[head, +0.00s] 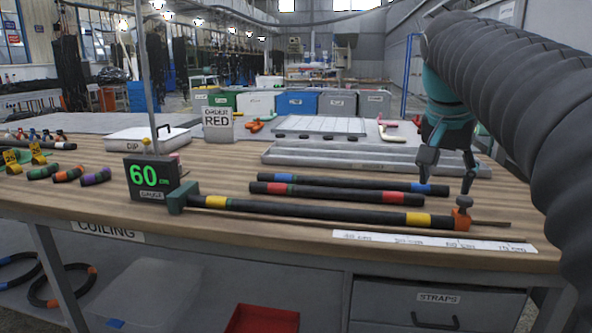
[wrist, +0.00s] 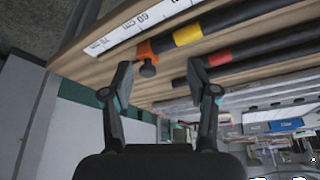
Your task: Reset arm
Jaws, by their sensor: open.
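My gripper (head: 446,187) is open and empty above the right part of the bench, behind the orange end piece (head: 462,212). In the wrist view, my gripper (wrist: 160,80) shows two spread fingers with nothing between them. The orange end piece (wrist: 146,49), with a dark knob, lies beyond the fingertips there. A black hose with yellow bands (head: 320,211) lies along the gauge, from the green block (head: 182,198) to the orange end piece. The gauge box (head: 152,180) reads 60.
Behind lie a red-banded hose (head: 335,192) and a blue-banded hose (head: 350,182). Grey trays (head: 350,157) and a white CLIP case (head: 145,138) stand farther back. The ORDER sign (head: 217,124) reads RED. A white ruler strip (head: 430,241) lies at the front edge.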

